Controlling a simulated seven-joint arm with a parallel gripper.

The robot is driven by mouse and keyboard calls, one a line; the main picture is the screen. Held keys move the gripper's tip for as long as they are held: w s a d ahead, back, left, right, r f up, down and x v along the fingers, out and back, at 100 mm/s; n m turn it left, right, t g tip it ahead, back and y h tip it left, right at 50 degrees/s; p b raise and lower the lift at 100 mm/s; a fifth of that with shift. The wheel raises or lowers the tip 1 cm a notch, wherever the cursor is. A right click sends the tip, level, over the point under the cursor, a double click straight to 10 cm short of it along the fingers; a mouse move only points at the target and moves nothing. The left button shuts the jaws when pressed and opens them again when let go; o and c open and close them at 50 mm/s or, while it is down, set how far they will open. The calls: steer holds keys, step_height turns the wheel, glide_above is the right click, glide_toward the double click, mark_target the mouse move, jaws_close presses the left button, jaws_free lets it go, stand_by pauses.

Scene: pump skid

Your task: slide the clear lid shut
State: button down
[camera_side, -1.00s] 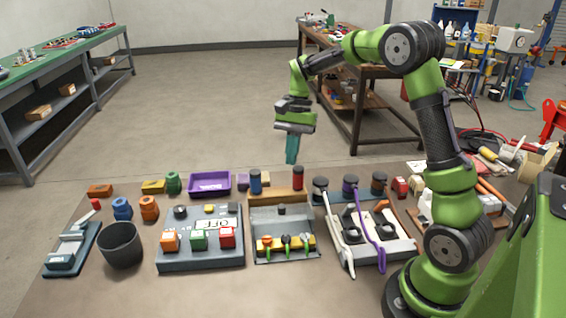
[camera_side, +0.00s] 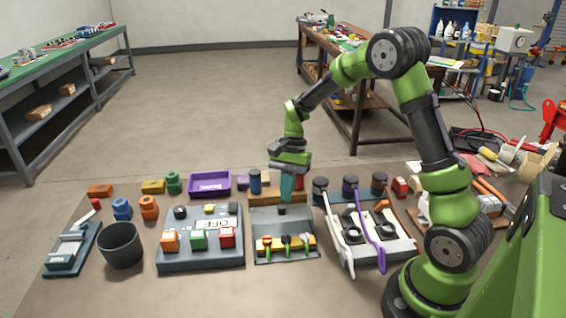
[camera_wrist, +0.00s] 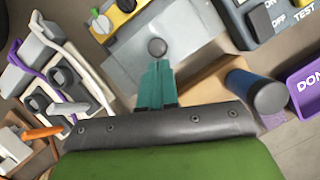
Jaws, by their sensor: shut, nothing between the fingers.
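The clear lid (camera_side: 268,222) is a greyish see-through panel with a dark round knob (camera_side: 282,209) near its back edge. It lies on the rear part of a grey unit. The yellow strip of switches (camera_side: 284,243) at the unit's front, with green levers, shows in front of the lid. My gripper (camera_side: 285,199) has teal fingers, shut and empty, pointing down just behind the knob. In the wrist view the fingertips (camera_wrist: 156,66) sit close to the knob (camera_wrist: 157,48) on the lid (camera_wrist: 190,45); whether they touch it I cannot tell.
A blue cylinder (camera_side: 255,182) and a red one (camera_side: 299,181) stand on a wooden block (camera_side: 262,197) behind the unit. A button box (camera_side: 200,248) is at left. A socket panel with white and purple cables (camera_side: 372,242) is at right.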

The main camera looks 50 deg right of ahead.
mark_target(292, 212)
steer(key=s+a, duration=0.5)
steer(key=shift+s+a, duration=0.4)
steer(key=v, duration=1)
steer(key=s+a+r+n+t+h, duration=0.2)
steer(key=s+a+r+n+t, duration=0.4)
steer(key=s+r+n+t, duration=0.2)
steer(key=shift+s+a+n, duration=0.2)
steer(key=shift+s+n, duration=0.9)
steer(key=shift+n, duration=0.1)
